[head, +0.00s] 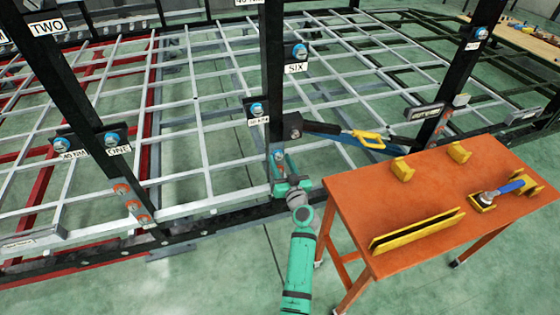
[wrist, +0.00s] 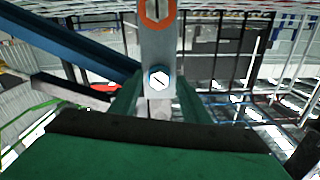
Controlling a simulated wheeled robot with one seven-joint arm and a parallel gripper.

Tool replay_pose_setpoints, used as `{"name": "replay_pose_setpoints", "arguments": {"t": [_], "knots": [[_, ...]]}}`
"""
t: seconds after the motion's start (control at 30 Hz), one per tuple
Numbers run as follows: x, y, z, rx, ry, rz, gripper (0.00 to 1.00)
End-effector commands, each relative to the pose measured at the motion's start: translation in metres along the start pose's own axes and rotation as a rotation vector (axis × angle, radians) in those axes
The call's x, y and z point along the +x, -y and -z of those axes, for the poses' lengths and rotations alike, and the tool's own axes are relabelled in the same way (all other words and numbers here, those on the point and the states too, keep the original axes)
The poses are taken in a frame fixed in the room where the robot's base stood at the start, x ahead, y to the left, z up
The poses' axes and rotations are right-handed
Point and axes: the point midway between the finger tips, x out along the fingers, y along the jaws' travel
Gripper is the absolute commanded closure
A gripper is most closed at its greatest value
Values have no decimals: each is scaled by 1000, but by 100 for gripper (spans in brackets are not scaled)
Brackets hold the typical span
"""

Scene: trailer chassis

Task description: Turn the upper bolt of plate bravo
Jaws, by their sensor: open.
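In the head view my green gripper (head: 284,177) is at the foot of the middle black post, in front of a grey plate (head: 280,156) with a bolt near its top. The gripper covers the lower part of that plate. In the wrist view the grey plate (wrist: 158,45) stands upright between the two open green fingers (wrist: 158,98). A pale hex bolt head (wrist: 159,79) with a dark line and blue ring sits on it, just beyond the fingertips. No plate name is readable.
An orange table (head: 440,195) stands close right of my arm, with yellow holders and a blue-handled tool (head: 500,192). Another post at left has orange bolts (head: 130,200). Green floor is open in front.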

Motion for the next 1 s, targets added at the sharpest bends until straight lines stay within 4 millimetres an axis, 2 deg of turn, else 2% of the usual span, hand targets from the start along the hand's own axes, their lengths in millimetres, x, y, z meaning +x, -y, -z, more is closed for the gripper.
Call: {"name": "replay_pose_setpoints", "arguments": {"t": [0.5,0.7,1.0], "knots": [[-86,0,0,0,-1,-1,58],[-100,1,0,0,-1,0,58],[-101,1,0,0,0,0,58]]}}
